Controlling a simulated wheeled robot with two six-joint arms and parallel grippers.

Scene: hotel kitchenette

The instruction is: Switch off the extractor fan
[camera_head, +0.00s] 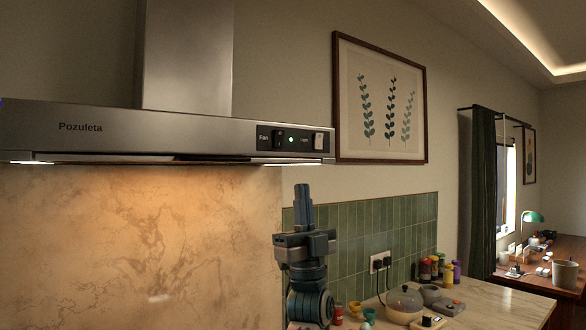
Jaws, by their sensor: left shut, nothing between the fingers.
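The extractor fan hood (185,128) is a steel canopy across the upper left, with its chimney above. At the right end of its front is a dark control panel. The panel has a black switch labelled Fan (278,139), a green light (291,140) that is lit, and a pale switch (318,141) with a small label beside it. My left gripper (302,188) points upward below the panel, with its fingers together and nothing between them. In the picture it is apart from the hood. My right gripper is not in view.
A marble backsplash (140,240) glows under the hood. Right of it are green tiles (352,235) with a socket (380,262). A lidded pot (404,302), jars (436,268) and small items stand on the counter. A framed picture (380,148) hangs beside the hood. A desk is far right.

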